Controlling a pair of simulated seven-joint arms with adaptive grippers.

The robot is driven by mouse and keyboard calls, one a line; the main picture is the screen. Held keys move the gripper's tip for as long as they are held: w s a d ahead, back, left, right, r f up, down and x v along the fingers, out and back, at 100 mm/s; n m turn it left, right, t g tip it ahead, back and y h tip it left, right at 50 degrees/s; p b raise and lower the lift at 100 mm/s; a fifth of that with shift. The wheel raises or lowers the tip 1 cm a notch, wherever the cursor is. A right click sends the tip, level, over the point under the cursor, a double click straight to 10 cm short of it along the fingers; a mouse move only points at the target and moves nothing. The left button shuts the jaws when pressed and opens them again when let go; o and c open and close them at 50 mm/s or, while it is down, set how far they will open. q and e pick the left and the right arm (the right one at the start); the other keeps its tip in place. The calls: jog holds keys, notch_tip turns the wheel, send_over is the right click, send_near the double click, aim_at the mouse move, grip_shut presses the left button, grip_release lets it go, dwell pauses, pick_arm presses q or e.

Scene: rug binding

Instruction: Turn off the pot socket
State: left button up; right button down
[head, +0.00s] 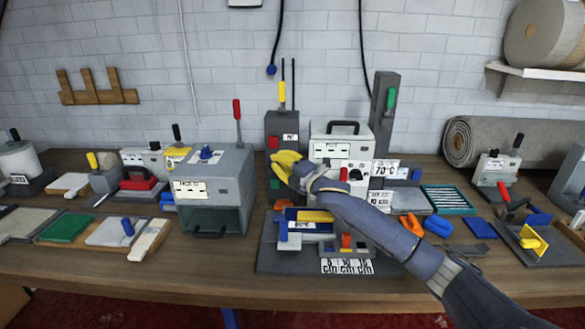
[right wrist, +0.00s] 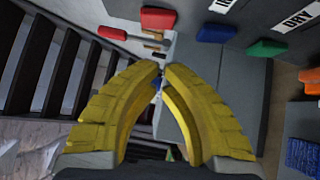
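I cannot tell for sure which part is the pot socket. My right gripper (head: 276,162) has yellow fingers and is in front of a dark grey upright box (head: 282,124) with a red block (head: 273,142) on its face and a yellow-handled lever above. In the right wrist view the fingertips (right wrist: 161,68) nearly meet, and I see nothing clearly held. The fingers hide part of what lies behind. My left gripper is not in view.
A white machine (head: 342,148) with a black handle stands right of the gripper. A grey box oven (head: 232,170) stands left. Below my right arm is a grey base (head: 270,262) with blue and yellow parts. Rug rolls (head: 480,140) lie at the back right. The wooden table's front strip is clear.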

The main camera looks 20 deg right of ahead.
jog(key=shift+v, duration=2.95)
jog(key=shift+a+r, duration=0.1)
jog(key=shift+a, duration=0.05)
jog(key=shift+s+a, duration=0.1)
